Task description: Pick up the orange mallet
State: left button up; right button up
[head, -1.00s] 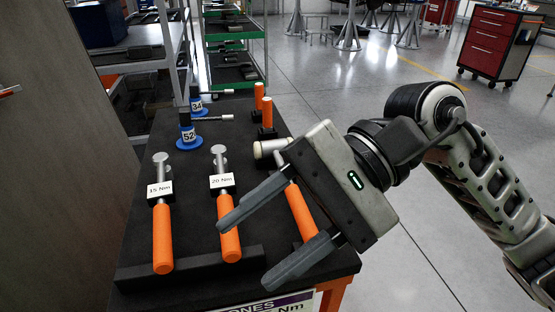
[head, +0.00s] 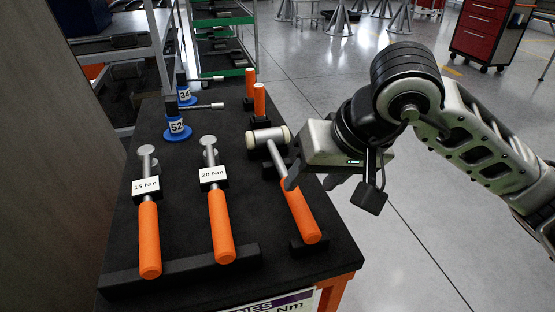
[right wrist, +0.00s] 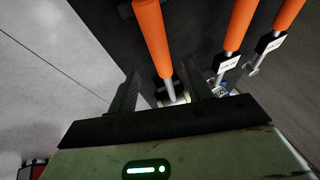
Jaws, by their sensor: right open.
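The orange mallet (head: 301,212) lies at the right side of the dark bench top, its orange handle toward the front and its pale cylindrical head toward the back. Its front end is by a black rest. My right gripper (head: 333,184) is open, just right of and above the mallet's neck, one finger overlapping the shaft in the head view. In the right wrist view the mallet's orange handle (right wrist: 153,38) and grey shaft run between the open fingers, with the head partly hidden. I cannot tell whether a finger touches it. My left gripper is not in view.
Two orange-handled torque wrenches, labelled 15 Nm (head: 149,238) and 20 Nm (head: 221,228), lie left of the mallet. Two upright orange handles (head: 259,99) and blue-based numbered pieces (head: 177,134) stand behind. A shelf rack (head: 221,45) stands beyond the bench; open floor lies right.

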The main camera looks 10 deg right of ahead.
aim_at(297, 192)
jog(key=shift+w+x, duration=0.15)
jog(key=shift+x, duration=1.25)
jog(key=shift+w+x, duration=0.1)
jog(key=shift+x, duration=1.3)
jog(key=shift+r, duration=0.1)
grip_shut()
